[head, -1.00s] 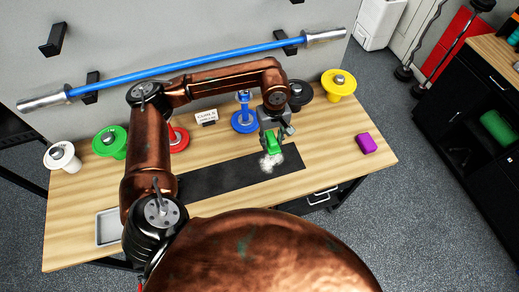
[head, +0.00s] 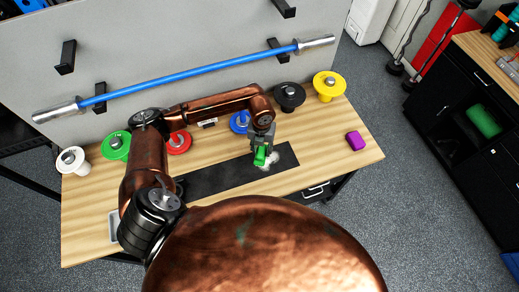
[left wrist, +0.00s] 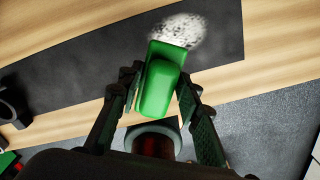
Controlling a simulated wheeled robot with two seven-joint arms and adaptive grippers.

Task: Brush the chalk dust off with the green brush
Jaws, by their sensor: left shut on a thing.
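My left gripper (head: 262,146) is shut on the green brush (head: 260,156), over the black mat on the table. In the left wrist view the green brush (left wrist: 160,85) sits between the two fingers (left wrist: 155,105). The pale, speckled chalk dust (left wrist: 180,30) lies on the dark mat (left wrist: 100,60), just beyond the brush's far end. In the head view the chalk dust (head: 274,162) shows beside the brush, partly hidden by it. I cannot tell whether the bristles touch the mat. My right gripper is not in view.
Coloured weight plates stand along the table's back: white (head: 72,160), green (head: 116,145), red (head: 178,142), blue (head: 239,122), black (head: 289,95) and yellow (head: 328,85). A purple block (head: 355,140) lies at right. A blue barbell (head: 200,77) hangs behind. A grey tray (head: 114,226) is front left.

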